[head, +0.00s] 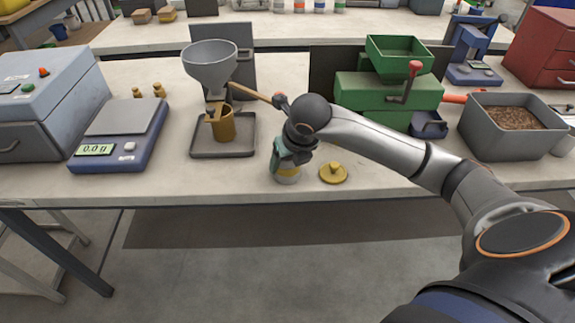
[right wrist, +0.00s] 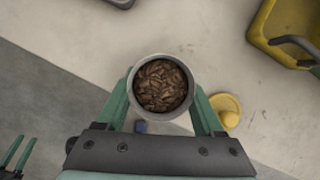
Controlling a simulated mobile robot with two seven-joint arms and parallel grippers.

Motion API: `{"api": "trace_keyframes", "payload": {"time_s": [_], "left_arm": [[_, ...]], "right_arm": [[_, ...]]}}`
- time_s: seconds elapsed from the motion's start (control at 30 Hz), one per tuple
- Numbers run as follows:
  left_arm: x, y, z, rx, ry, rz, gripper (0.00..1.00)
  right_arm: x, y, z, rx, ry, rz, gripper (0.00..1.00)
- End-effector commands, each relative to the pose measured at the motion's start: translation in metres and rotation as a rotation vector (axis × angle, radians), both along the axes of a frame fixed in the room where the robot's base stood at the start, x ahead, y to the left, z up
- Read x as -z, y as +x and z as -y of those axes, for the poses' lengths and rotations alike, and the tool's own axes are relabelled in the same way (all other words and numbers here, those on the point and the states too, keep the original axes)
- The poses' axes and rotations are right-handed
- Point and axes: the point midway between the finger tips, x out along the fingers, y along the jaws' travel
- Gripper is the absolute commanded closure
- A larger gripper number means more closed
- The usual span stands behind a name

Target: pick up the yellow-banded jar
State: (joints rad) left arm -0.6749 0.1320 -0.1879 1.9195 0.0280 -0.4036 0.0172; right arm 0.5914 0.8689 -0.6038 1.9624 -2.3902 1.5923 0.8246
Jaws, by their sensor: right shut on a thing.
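The yellow-banded jar (head: 288,174) is near the front edge of the bench in the head view, partly hidden by my right gripper. My right gripper (head: 291,153) is shut around its sides from above. In the right wrist view the jar (right wrist: 161,85) shows its round grey rim and brown pellets inside, between the two green fingers. I cannot tell whether its base touches the bench. A round yellow lid with a knob (head: 333,172) lies on the bench just right of the jar. My left gripper (right wrist: 20,150) shows partly at the lower left of the right wrist view, open and empty.
A funnel (head: 211,66) stands over a brass cup (head: 222,124) on a grey tray (head: 203,152), left of the jar. A scale (head: 120,132) stands further left. A green mill (head: 388,100) and a pellet bin (head: 490,140) stand to the right. Bare bench surrounds the lid.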

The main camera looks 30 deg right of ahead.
Motion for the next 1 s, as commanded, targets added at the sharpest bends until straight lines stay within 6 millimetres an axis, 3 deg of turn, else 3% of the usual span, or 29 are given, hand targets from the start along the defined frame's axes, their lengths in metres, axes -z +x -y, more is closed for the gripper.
{"api": "trace_keyframes", "payload": {"time_s": [0.03,0.33,0.73,1.0], "left_arm": [[0.000,0.000,0.000,0.000,0.000,-0.001,0.50],[0.000,-0.001,0.001,0.000,-0.001,-0.002,0.50],[0.000,-0.001,0.001,0.001,-0.002,-0.001,0.50],[-0.001,0.000,0.001,0.000,-0.002,0.001,0.50]], "right_arm": [[0.000,0.000,0.000,0.000,0.000,0.001,0.68],[0.000,0.000,0.000,0.000,0.000,0.001,1.00],[-0.005,0.001,0.000,0.001,0.001,0.005,1.00],[-0.038,-0.002,-0.001,0.000,0.000,0.008,1.00]]}}
